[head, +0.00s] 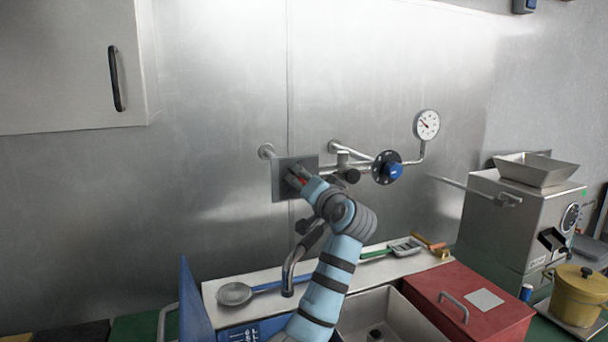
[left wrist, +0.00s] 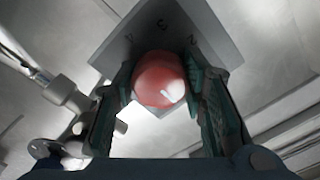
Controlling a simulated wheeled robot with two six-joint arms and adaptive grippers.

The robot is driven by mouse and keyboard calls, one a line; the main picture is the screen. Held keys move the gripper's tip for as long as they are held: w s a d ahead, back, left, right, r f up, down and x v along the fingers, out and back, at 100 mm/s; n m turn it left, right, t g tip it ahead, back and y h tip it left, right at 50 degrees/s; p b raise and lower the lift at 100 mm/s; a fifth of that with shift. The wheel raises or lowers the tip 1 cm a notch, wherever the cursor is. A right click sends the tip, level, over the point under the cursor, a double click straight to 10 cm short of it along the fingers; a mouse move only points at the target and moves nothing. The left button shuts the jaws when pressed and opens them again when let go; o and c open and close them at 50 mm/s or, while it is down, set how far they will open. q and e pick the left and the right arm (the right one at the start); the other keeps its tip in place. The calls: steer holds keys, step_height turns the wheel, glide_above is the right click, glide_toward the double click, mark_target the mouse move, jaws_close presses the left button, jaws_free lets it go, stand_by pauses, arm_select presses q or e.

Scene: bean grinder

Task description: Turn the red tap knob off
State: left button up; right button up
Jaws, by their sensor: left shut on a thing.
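The red tap knob (left wrist: 160,80) sits between the two fingers of my left gripper (left wrist: 160,100) in the left wrist view, with a finger at each side. Behind it is a square grey plate with number marks (left wrist: 112,48). In the head view the plate (head: 283,190) stands at the wall pipes, and my left gripper (head: 302,178) reaches it. Only a little red of the knob shows there; the gripper hides most of it. My left gripper is shut on the knob. My right gripper is not in view.
A blue knob (head: 393,171) on a black dial and a round gauge (head: 427,124) are on the pipes to the right. Below are a sink (head: 385,318), a curved faucet (head: 291,268), a ladle (head: 235,293) and a red box (head: 470,305). A steel grinder (head: 520,220) stands at the right.

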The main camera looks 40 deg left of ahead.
arm_select(q)
steer(key=shift+m, duration=0.3)
steer(key=o, duration=1.2)
steer(key=shift+d, duration=0.1)
steer(key=v, duration=1.2)
